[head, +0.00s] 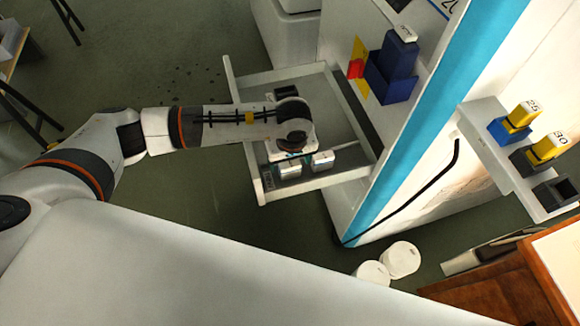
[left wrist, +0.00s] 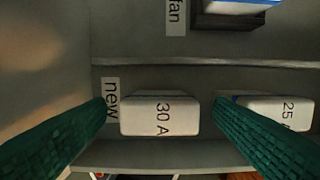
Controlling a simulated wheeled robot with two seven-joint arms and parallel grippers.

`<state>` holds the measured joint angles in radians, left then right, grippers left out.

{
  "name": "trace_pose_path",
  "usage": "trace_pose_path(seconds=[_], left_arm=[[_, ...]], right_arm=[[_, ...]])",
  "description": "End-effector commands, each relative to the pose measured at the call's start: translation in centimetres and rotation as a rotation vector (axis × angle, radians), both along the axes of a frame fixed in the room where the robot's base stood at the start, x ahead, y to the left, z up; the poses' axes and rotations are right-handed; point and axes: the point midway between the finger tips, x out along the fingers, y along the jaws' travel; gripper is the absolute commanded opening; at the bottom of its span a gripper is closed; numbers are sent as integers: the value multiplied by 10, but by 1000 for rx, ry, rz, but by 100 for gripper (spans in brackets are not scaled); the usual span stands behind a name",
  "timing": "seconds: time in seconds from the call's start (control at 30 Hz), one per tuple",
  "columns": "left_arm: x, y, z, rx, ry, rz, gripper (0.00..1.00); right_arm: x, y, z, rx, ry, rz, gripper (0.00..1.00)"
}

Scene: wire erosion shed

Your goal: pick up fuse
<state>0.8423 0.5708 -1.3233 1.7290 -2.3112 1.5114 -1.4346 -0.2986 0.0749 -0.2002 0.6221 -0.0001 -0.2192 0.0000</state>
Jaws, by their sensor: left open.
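A white fuse marked "30 A" (left wrist: 160,116) lies in a drawer compartment beside a label reading "new" (left wrist: 111,98). A second white fuse marked "25 A" (left wrist: 280,108) lies to its right. In the head view, the 30 A fuse (head: 290,170) and the 25 A fuse (head: 323,161) show at the drawer's near side. My left gripper (left wrist: 160,103) is open above the compartment, its green fingers on either side of the 30 A fuse in the picture. The right finger covers part of the 25 A fuse. I cannot tell whether the fingers touch either one. My right gripper is not visible.
The open drawer (head: 231,88) has raised walls and a divider. Another fuse in a dark holder (left wrist: 230,18) lies beyond the divider, by a "fan" label (left wrist: 175,15). Yellow-topped blocks (head: 522,114) stand on a white shelf at right. White round objects (head: 401,259) lie on the floor.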

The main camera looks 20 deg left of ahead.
Motion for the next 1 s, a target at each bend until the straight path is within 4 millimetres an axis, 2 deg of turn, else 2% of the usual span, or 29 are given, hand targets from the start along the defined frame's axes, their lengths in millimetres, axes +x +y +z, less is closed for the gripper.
trace_pose_path(seconds=[0.1,0.2,0.5,0.8,1.0], left_arm=[[-1,0,-19,-1,4,0,76],[1,1,-30,0,2,1,76],[2,1,-35,-1,1,0,76],[2,1,-34,-1,1,0,27],[2,1,-34,-1,-1,0,27]], right_arm=[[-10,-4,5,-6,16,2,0],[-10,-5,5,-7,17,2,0],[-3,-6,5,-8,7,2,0],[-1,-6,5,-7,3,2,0],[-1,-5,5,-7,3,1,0]])
